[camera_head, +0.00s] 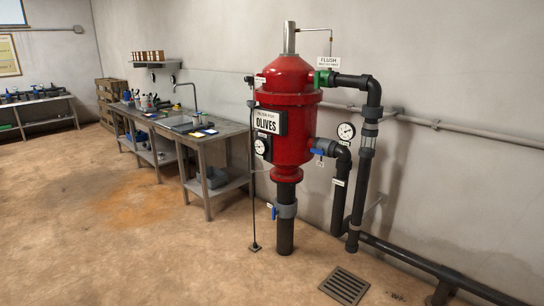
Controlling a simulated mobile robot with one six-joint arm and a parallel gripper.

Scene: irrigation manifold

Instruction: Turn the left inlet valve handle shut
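A red filter tank labelled OLIVES (292,145) stands against the wall. A grey valve with a blue handle (274,212) sits on the black pipe below it, the handle hanging at the valve's left side. A second blue handle (318,152) is on the grey valve at the tank's right side, pointing left. A green valve (322,79) sits under the FLUSH sign. A small dark fitting (249,79) is at the tank's upper left. I cannot tell which handle is the left inlet, nor whether any valve is open or shut. My gripper is not in view.
A workbench with a sink (180,123) stands left of the tank. A thin vertical rod (251,190) reaches the floor beside the tank. Black pipes (370,125) run down at the right. A floor grate (345,284) lies in front. The floor at front left is clear.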

